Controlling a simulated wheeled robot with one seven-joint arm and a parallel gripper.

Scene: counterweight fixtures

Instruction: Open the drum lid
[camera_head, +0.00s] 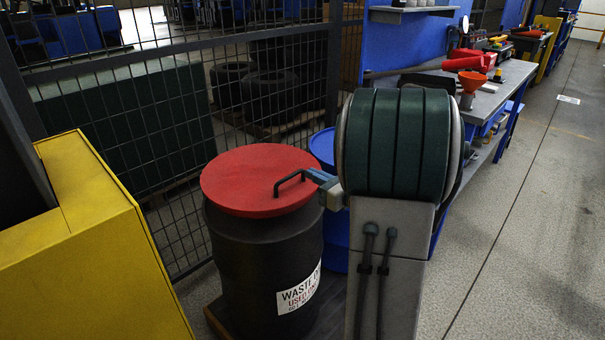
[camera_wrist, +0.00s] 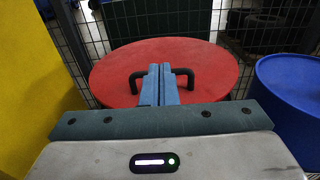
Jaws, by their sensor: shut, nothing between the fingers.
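The drum (camera_head: 250,265) is black with a white waste label and stands upright. Its round red lid (camera_head: 245,170) lies flat on top and looks closed. A black bar handle (camera_head: 289,181) stands up from the lid. My gripper (camera_head: 314,175) is at the right end of the handle in the head view, with its blue fingers together. In the wrist view my gripper (camera_wrist: 160,68) is shut, and its fingers hide the middle of the handle (camera_wrist: 135,83). The handle shows on both sides of them. Whether the fingers touch it I cannot tell.
A yellow cabinet (camera_head: 90,250) stands close at left. A wire mesh fence (camera_head: 175,150) is behind the drum. A blue drum (camera_wrist: 290,88) is close at right. A workbench (camera_head: 510,75) runs along the back right, with open floor (camera_head: 545,200) beside it.

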